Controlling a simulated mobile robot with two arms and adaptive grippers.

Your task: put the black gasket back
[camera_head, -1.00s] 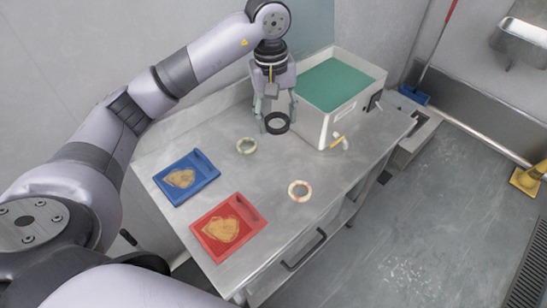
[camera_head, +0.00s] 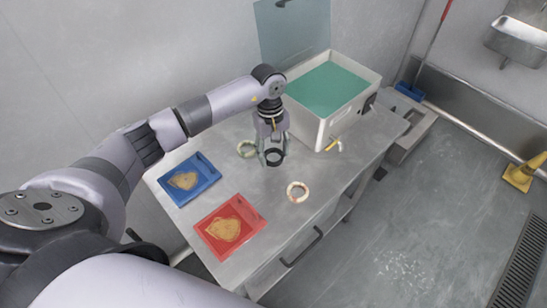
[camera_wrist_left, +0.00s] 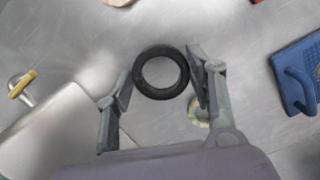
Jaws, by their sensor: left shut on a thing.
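The black gasket (camera_head: 274,164) is a dark ring held between the fingers of my left gripper (camera_head: 273,151), over the middle of the metal table. In the left wrist view the gasket (camera_wrist_left: 161,93) sits between the two fingertips of the left gripper (camera_wrist_left: 160,74), which press its outer sides. The ring faces that camera with its hole open. Whether it touches the tabletop I cannot tell. My right gripper is out of view.
A pale green ring (camera_head: 240,150) lies just left of the gripper, a cream-red ring (camera_head: 290,191) to the right front. A blue tray (camera_head: 205,166) and red tray (camera_head: 252,214) lie left and front. A white box with green top (camera_head: 333,89) stands behind right.

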